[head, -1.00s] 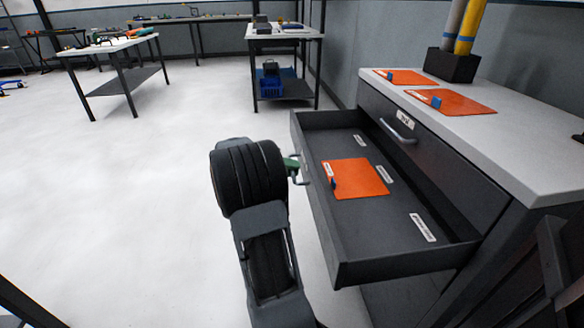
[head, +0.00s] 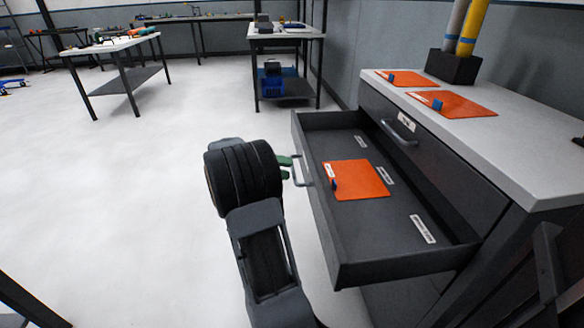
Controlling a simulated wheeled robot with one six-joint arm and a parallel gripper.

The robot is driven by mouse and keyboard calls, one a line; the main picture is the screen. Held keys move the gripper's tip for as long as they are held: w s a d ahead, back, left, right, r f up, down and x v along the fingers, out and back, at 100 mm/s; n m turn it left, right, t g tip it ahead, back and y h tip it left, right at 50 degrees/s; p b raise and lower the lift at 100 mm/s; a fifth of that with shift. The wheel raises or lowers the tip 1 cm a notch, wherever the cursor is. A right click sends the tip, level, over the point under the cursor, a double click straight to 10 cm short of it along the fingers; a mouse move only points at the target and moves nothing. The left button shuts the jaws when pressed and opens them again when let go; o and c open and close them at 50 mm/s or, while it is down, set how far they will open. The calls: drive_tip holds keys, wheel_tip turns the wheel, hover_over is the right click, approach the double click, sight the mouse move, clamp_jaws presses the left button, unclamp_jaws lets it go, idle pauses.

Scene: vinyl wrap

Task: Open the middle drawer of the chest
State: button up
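The dark grey chest (head: 450,170) stands at the right with a light grey top. The drawer below its top drawer, seemingly the middle drawer (head: 350,245), is pulled well out. Inside it lie an orange sheet with a small blue item (head: 365,182) and several white labels. Its bar handle (head: 303,180) is on the drawer's left-facing front. My gripper (head: 286,167) has green fingertips that show apart, just left of the handle and empty. My dark wrist hides the rest of the gripper.
The top drawer (head: 430,150) is shut, with its own handle (head: 402,132). Two orange sheets (head: 455,104) and a black holder with tubes (head: 455,67) are on the chest top. The floor (head: 120,200) at left is clear up to the worktables (head: 110,46) behind.

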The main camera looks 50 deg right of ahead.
drive_tip(key=p+v, duration=0.3)
drive_tip(key=v, duration=0.8)
drive_tip(key=s+a+r+n+t+y+p, duration=0.3)
drive_tip(key=a+r+t+p, duration=0.2)
drive_tip(key=a+r+p, duration=0.4)
drive_tip(key=s+a+r+n+t+y+p, duration=0.3)
drive_tip(key=s+a+r+t+y+p, duration=0.1)
drive_tip(key=a+r+p, duration=0.5)
drive_tip(key=s+a+r+n+t+y+p, duration=0.3)
drive_tip(key=a+r+t+p, duration=0.3)
drive_tip(key=a+r+p, duration=0.3)
drive_tip(key=s+r+p, duration=0.1)
drive_tip(key=p, duration=0.3)
drive_tip(key=shift+a+r+n+y, duration=0.2)
drive_tip(key=shift+a+n+y, duration=0.1)
drive_tip(key=shift+a+y, duration=0.1)
drive_tip(key=shift+s, duration=0.15)
